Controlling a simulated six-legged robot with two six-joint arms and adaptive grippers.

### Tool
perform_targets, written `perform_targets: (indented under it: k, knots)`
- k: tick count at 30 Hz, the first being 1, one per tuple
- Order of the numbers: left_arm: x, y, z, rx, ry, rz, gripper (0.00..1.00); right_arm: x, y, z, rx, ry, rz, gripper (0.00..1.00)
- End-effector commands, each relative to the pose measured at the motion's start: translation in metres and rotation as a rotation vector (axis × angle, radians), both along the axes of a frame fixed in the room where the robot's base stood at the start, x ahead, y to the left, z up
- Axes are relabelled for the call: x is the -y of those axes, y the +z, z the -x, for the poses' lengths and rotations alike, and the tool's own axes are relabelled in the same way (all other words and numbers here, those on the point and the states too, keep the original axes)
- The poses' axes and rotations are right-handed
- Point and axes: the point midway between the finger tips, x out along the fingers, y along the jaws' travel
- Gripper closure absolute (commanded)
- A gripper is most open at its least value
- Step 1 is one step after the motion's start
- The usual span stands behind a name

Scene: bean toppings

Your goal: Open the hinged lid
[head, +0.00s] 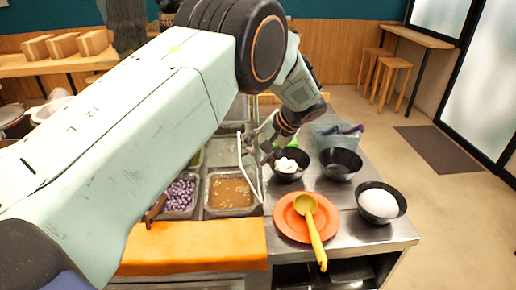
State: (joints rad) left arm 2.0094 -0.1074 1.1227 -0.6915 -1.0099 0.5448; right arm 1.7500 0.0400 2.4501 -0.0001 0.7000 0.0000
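A clear lid with a pale rim (256,182) stands tilted up over the food wells, at the right side of the container of brown topping (230,192). My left arm reaches across the picture from the left. Its gripper (258,148) points down beside the upper part of the lid's rim, with its fingers apart. I cannot tell whether a finger touches the rim. The lid's hinge and part of the wells are hidden behind my arm. My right gripper is not in view.
A black bowl with white pieces (287,168) stands close to the right of my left gripper. An empty black bowl (341,162), a bowl with a white mound (378,203), an orange plate (284,222) and a yellow ladle (316,238) are farther right. Purple beans (181,193) lie at left.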

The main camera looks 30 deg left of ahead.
Motion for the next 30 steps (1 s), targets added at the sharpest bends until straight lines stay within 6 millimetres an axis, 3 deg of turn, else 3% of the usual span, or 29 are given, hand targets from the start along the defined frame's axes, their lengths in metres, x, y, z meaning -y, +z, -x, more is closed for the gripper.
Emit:
perform_targets:
  k: [8, 21, 30]
  knots:
    - [0.004, 0.008, -0.002, 0.007, -0.002, -0.002, 0.47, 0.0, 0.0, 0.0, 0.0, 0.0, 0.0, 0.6]
    - [0.053, 0.075, 0.002, 0.005, -0.003, -0.003, 0.47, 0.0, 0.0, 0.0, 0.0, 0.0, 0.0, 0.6]
    - [0.07, 0.097, 0.004, 0.002, -0.001, -0.001, 0.47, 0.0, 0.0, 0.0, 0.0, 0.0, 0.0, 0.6]
